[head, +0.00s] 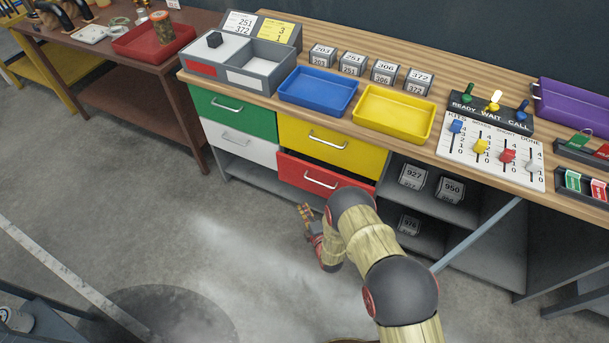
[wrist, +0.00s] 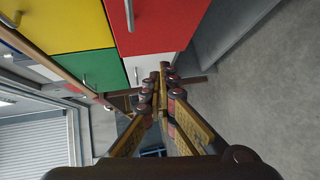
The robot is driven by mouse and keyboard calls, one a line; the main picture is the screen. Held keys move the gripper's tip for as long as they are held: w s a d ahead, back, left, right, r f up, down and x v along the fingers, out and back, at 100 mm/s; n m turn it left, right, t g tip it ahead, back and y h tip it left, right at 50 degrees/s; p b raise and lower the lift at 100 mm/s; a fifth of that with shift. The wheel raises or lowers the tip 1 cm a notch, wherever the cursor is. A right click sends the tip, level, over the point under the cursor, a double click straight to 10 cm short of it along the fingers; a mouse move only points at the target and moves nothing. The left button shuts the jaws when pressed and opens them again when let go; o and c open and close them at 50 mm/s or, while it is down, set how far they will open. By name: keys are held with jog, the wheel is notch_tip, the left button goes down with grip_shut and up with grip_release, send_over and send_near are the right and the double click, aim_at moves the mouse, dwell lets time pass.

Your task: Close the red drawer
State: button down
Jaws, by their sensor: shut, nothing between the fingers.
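The red drawer (head: 322,178) is the lower right drawer under the wooden workbench, below the yellow drawer (head: 331,146). Its front stands out from the cabinet, so it is partly open, and it has a silver bar handle. In the wrist view the red front (wrist: 160,22) fills the top middle, with its handle (wrist: 129,14) at its left edge. My gripper (head: 306,212) is in front of and below the red drawer, near its lower edge. In the wrist view my gripper (wrist: 162,72) has its fingertips together with nothing between them. I cannot tell whether it touches the drawer.
The green drawer (head: 234,112) and the white drawer (head: 240,143) are on the left. Open shelves with numbered blocks (head: 413,176) lie right of the red drawer. The bench top holds a blue tray (head: 318,91) and a yellow tray (head: 394,113). The floor in front is clear.

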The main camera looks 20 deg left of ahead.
notch_tip(320, 180, up, 6)
jog(key=w+f+t+y, duration=0.1)
jog(key=t, duration=0.1)
jog(key=shift+w+a+r+b, duration=0.1)
jog(key=shift+w+a+b, duration=0.8)
jog(key=shift+w, duration=1.05)
jog(key=shift+w+a+r+b, duration=0.1)
jog(key=shift+w+a+b, duration=0.75)
jog(key=shift+w, duration=1.15)
jog(key=shift+w+a+r+b, duration=0.1)
jog(key=shift+w+a+b, duration=0.5)
jog(key=shift+w+a, duration=0.95)
jog(key=shift+w+d, duration=0.45)
